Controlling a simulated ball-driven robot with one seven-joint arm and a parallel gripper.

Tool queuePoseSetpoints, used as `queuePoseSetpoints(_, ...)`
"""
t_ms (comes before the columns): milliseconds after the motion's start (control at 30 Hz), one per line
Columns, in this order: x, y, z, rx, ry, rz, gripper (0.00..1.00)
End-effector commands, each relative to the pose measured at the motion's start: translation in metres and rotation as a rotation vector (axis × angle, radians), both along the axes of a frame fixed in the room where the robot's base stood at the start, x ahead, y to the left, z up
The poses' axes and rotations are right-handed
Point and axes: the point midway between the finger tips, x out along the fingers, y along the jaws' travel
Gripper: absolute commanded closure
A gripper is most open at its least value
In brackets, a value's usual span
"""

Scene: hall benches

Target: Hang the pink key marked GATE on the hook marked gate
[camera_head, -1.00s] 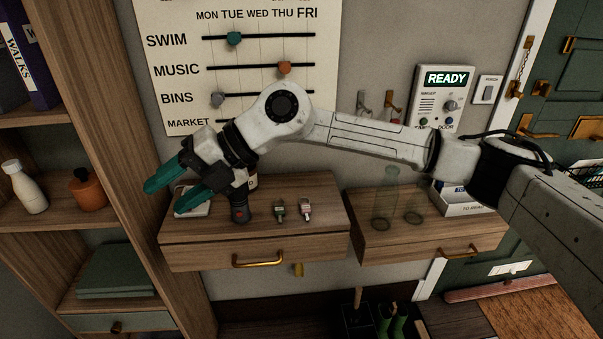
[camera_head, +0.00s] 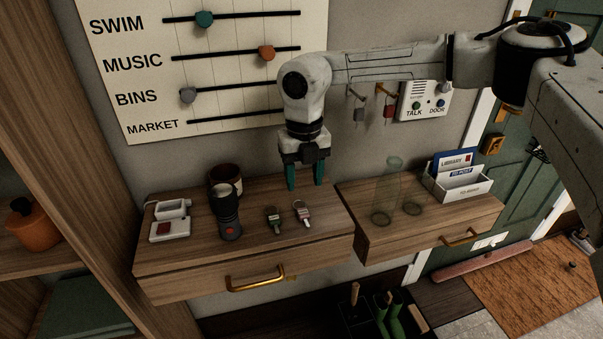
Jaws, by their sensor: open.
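A key with a pink tag (camera_head: 302,211) lies on the left wooden shelf top, right of a key with a green tag (camera_head: 273,220). Lettering on the tags is too small to read. My gripper (camera_head: 305,186) points down with its two teal fingers apart and empty, above and slightly behind the pink key. Wall hooks (camera_head: 357,97) show below my arm, with keys or tags hanging there, one of them reddish (camera_head: 388,102). Any hook labels are hidden or unreadable.
A black torch (camera_head: 228,212), a dark mug (camera_head: 224,180) and a white box (camera_head: 170,220) stand left of the keys. Clear glassware (camera_head: 387,195) and a white letter holder (camera_head: 457,186) stand on the right shelf. The slider board (camera_head: 200,70) hangs behind.

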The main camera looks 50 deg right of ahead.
Motion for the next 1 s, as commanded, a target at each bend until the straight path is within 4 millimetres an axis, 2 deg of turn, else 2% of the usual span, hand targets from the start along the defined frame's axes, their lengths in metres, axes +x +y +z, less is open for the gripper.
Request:
queuePoseSetpoints(800,0.0,0.001,-0.075,0.002,-0.001,0.001,0.48)
queuePoseSetpoints(1000,0.0,0.001,-0.088,0.002,0.0,0.001,0.48)
